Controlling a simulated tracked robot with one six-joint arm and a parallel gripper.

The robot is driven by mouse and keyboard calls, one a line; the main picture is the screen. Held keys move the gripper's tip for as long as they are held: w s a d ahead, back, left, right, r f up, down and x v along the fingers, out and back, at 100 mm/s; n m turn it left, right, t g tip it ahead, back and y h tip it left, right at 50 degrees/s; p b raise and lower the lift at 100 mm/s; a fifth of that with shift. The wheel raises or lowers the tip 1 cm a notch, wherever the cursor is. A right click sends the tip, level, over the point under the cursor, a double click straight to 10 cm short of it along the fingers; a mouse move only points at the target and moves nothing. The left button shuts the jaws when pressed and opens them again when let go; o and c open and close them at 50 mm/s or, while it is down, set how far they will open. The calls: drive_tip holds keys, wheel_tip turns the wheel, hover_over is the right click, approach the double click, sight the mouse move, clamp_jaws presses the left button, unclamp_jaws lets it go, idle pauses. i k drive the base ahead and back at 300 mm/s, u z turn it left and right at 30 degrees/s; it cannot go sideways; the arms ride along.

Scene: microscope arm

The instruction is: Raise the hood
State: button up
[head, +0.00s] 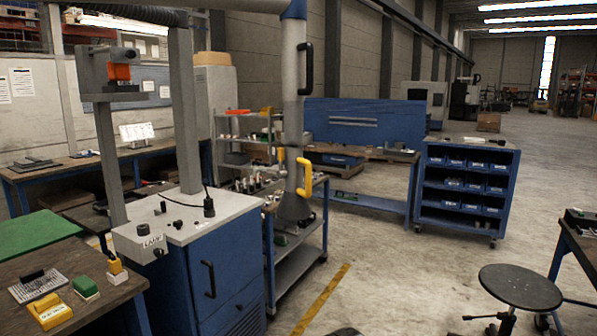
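The hood (294,207) is a dark grey flared cone at the lower end of a light grey extraction tube (292,95), right of the blue cabinet. It hangs low over the shelf trolley, its mouth facing down. A yellow handle (313,178) is fixed to the tube just above the hood, and a black handle (305,68) sits higher up. A blue joint (293,9) shows at the top of the tube. My gripper is not in view, and nothing is seen touching the handles.
A blue cabinet (212,275) with a LAMP label stands left of the hood. A blue-framed trolley (298,262) is beneath it. A blue bin rack (467,190) and a round stool (520,287) stand right. Floor between is clear, with a yellow line (320,300).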

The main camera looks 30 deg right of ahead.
sight(294, 205)
drive_tip(key=z, duration=0.1)
drive_tip(key=i, duration=1.55)
drive_tip(key=z, duration=0.05)
